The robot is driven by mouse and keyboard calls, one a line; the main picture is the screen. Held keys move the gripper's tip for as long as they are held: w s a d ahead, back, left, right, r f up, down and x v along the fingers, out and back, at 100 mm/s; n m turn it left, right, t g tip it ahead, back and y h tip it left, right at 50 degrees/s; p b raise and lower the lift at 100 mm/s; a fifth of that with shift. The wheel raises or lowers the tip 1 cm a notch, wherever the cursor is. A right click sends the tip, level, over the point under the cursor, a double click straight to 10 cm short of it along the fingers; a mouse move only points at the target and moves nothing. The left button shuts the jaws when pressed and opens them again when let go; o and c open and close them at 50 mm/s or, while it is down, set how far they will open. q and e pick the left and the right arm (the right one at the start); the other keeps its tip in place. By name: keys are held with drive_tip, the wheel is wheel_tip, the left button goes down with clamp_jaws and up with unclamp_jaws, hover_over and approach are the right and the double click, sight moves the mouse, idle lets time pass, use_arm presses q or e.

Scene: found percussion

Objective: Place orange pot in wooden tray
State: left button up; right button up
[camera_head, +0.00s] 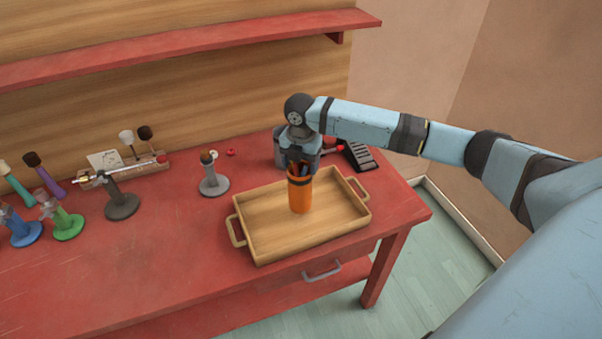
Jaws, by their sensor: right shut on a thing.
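The orange pot (300,196) is upright, a tall cylinder with a dark band near its top. It is over the middle of the wooden tray (262,255), inside the tray's rim in the picture. I cannot tell whether its base touches the tray floor. My right gripper (303,171) points down at the pot's top and is shut on it; the fingertips are partly hidden at the pot's mouth. The tray has a handle at each end and lies on the red table (150,270). My left gripper is not in view.
A grey stand (213,183) is left of the tray. Several coloured stands and mallets, including a green stand (66,223), are at the far left. A black stepped object (358,155) lies behind the tray. A red shelf (190,46) runs above. The front left table is clear.

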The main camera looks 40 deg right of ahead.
drive_tip(key=shift+f, duration=2.15)
drive_tip(key=o, duration=1.3)
wheel_tip(320, 180, up, 12)
drive_tip(key=shift+r+b, duration=0.15)
drive_tip(key=shift+b, duration=0.2)
